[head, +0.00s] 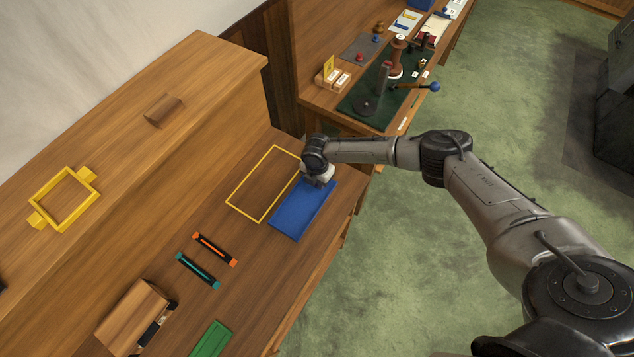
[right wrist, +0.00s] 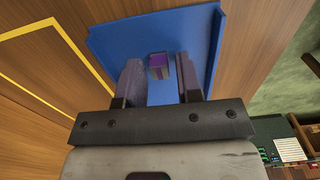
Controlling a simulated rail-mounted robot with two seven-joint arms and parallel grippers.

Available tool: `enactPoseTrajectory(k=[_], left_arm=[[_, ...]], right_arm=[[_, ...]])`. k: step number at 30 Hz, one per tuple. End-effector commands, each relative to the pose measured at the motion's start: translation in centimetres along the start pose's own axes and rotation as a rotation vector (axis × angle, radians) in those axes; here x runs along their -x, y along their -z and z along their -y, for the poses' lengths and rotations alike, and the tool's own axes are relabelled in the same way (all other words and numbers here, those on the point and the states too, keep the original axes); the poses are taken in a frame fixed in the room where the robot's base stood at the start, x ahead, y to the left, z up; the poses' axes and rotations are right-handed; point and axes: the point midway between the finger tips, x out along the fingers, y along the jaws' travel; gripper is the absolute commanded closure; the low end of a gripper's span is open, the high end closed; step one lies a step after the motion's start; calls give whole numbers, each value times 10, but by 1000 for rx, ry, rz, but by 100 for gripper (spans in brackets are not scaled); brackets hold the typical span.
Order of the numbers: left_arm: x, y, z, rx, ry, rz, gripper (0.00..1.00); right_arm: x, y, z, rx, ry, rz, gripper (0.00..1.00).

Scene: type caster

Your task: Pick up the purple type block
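The purple type block (right wrist: 157,63) shows in the right wrist view as a small block with a purple top face. It is on the blue tray (right wrist: 111,38), which also shows in the head view (head: 297,215). My right gripper (right wrist: 158,80) is open, with one finger on each side of the block and a gap to each. In the head view my right gripper (head: 318,178) is over the far end of the blue tray and hides the block. My left gripper is not in view.
A yellow outlined rectangle (head: 240,183) lies left of the tray. Orange (head: 215,249) and teal (head: 198,270) bars, a green piece (head: 211,341) and a wooden box (head: 132,314) are nearer. A yellow frame (head: 49,188) is on the raised shelf. A second bench stands beyond.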

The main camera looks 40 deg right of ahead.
Motion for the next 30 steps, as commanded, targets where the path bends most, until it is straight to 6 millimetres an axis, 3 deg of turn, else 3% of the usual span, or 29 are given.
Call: enactPoseTrajectory(k=[10,23,30], left_arm=[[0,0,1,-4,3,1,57],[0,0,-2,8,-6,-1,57],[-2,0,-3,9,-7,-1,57]], right_arm=[[0,0,0,0,0,0,100],[6,0,-1,1,-2,-1,100],[40,-1,-1,2,-5,0,100]])
